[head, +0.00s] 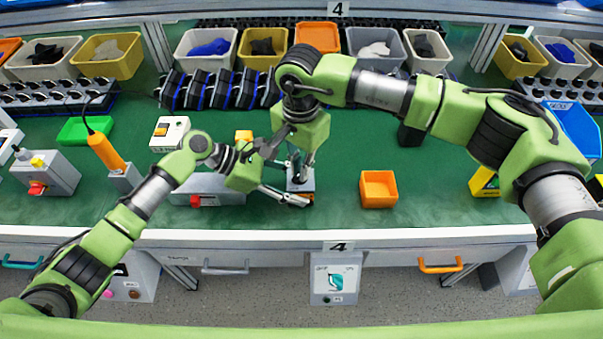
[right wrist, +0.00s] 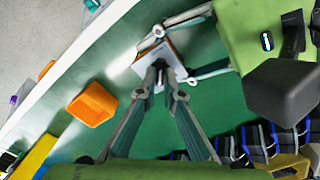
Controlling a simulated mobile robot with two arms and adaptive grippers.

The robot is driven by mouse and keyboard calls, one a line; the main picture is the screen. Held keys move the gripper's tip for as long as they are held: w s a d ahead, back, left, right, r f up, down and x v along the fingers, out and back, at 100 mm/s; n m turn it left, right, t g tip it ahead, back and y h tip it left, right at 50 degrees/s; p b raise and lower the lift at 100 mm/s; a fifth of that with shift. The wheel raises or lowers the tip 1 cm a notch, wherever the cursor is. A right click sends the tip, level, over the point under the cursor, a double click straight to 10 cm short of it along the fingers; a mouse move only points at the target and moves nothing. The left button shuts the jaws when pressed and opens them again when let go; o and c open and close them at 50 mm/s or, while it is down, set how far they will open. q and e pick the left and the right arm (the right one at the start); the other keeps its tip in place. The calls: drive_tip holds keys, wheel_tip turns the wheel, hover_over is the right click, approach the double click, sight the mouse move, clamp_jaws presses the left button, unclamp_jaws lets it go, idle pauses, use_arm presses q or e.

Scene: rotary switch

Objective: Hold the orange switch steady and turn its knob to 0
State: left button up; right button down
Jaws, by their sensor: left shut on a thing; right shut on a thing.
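The switch (head: 305,186) stands on the green table in front of me, a small pale grey box with orange on its lower edge. It also shows in the right wrist view (right wrist: 150,66). My left gripper (head: 291,183) comes from the left, with one finger on each side of the switch body, shut on it. My right gripper (head: 298,173) reaches down from above and is shut at the top of the switch, on its knob. In the right wrist view its fingertips (right wrist: 164,78) are close together over the switch. They hide the knob, so I cannot read its setting.
An orange bin (head: 378,189) stands to the right of the switch. A grey box with a red button (head: 196,200) lies just left, under my left arm. The table's front edge is close to the switch. Green table is clear between switch and bin.

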drive_tip(key=n, duration=0.7)
drive_tip(key=c, duration=2.2)
unclamp_jaws()
drive_tip(key=shift+n, duration=0.4)
drive_tip(key=shift+o, duration=0.2)
drive_tip(key=shift+r, duration=0.1)
drive_tip(key=shift+r, duration=2.4)
use_arm(q)
drive_tip(key=o, duration=1.2)
